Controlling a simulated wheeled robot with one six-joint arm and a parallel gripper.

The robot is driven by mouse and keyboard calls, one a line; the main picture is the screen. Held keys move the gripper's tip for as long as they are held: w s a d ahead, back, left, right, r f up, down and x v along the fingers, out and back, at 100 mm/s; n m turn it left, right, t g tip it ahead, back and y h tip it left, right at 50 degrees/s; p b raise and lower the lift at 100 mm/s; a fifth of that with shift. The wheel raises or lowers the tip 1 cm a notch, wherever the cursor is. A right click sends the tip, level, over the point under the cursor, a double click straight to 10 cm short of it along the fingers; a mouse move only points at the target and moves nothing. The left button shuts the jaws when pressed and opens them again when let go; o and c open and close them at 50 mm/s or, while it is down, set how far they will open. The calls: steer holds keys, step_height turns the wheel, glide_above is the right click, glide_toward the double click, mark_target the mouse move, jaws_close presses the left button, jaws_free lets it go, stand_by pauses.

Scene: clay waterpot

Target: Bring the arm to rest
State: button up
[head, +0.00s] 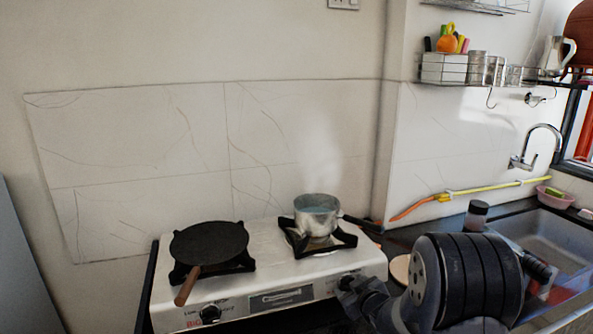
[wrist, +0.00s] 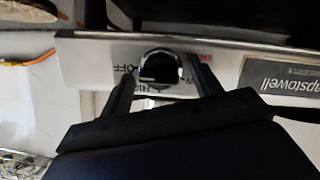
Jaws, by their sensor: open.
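My gripper (head: 350,285) is at the front of the stove, by its right knob (head: 346,282). In the wrist view my gripper (wrist: 163,68) is open, with one finger on each side of the black round knob (wrist: 160,65). I cannot tell whether the fingers touch the knob. My arm reaches in from the lower right of the head view, and its thick dark links cover part of the counter and sink.
The white two-burner stove (head: 262,268) carries a flat black pan (head: 208,243) with a wooden handle on the left. A steaming metal pot (head: 317,215) stands on the right burner. A sink (head: 558,240) and tap (head: 540,135) are at right. A shelf (head: 445,70) hangs above.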

steer(key=shift+a+f+n+t+h+b, duration=0.2)
steer(key=shift+n+b, duration=1.05)
steer(key=shift+b, duration=1.05)
steer(key=shift+d+f+n+t+h+b, duration=0.1)
steer(key=shift+n+t+h+b, duration=0.15)
steer(key=shift+n+b, duration=1.5)
steer(key=n+t+b, duration=0.1)
steer(key=n+b, duration=0.2)
steer(key=b, duration=0.6)
steer(key=shift+f+n+h, duration=0.1)
steer(key=shift+n+h, duration=0.15)
steer(key=shift+n, duration=0.15)
steer(key=n+b, duration=0.3)
steer(key=n+t+b, duration=0.1)
steer(key=n+b, duration=0.1)
steer(key=b, duration=0.2)
steer(key=shift+f+n+t, duration=0.15)
steer(key=shift+n+t, duration=0.1)
steer(key=shift+n, duration=0.15)
steer(key=shift+r+n+y+b, duration=0.2)
steer(key=shift+n+y+b, duration=0.35)
steer(key=shift+n, duration=1.05)
steer(key=shift+s+h, duration=0.1)
steer(key=shift+h, duration=0.25)
